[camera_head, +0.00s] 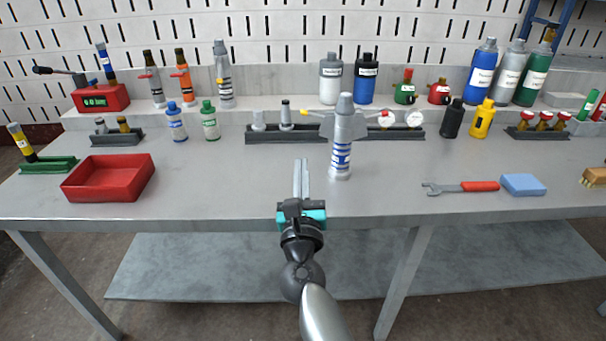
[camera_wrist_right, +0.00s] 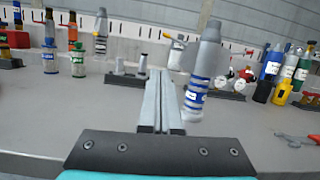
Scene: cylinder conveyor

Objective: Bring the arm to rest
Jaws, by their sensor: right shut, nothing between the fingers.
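My right gripper (camera_head: 301,180) is in the middle of the head view, over the front part of the workbench (camera_head: 250,190). Its two fingers are shut together with nothing between them. They show side by side in the right wrist view (camera_wrist_right: 160,92). A grey cylinder with blue bands and a white label (camera_head: 342,140) stands upright on the bench, just right of and beyond the fingertips. It also shows in the right wrist view (camera_wrist_right: 203,75), apart from the fingers. My left gripper does not show.
A red tray (camera_head: 108,190) lies at the left. A wrench with a red handle (camera_head: 462,188) and a blue block (camera_head: 523,185) lie at the right. Several bottles line the back shelf. The bench front between tray and wrench is mostly clear.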

